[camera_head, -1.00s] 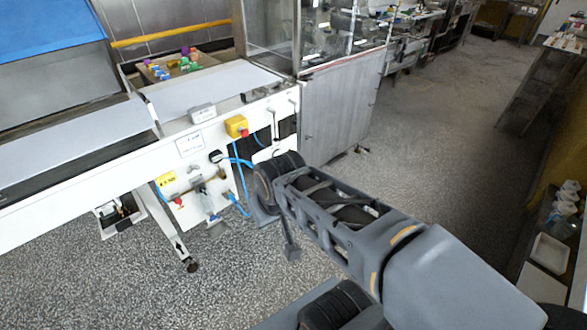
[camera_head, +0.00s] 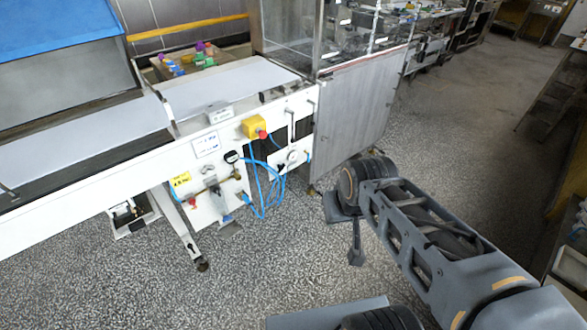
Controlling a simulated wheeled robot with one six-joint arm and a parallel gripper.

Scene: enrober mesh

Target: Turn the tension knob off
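The white machine's front panel (camera_head: 214,181) carries several small controls. A small round knob-like part (camera_head: 292,156) sits on a white plate at the panel's right; it may be the tension knob, but its setting is too small to read. A round gauge (camera_head: 231,157) and a small red part (camera_head: 192,202) are further left. My gripper (camera_head: 355,256) hangs at the end of my arm, to the right of and below these controls in the picture, apart from the machine. Its fingers are too small and dark to tell open from shut. I see nothing held in it.
A yellow box with a red button (camera_head: 255,127) juts from the panel. Loose blue hoses (camera_head: 266,190) hang below it. A machine leg (camera_head: 188,240) stands on the speckled floor. A metal cabinet (camera_head: 354,115) stands at the right. The floor before the panel is clear.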

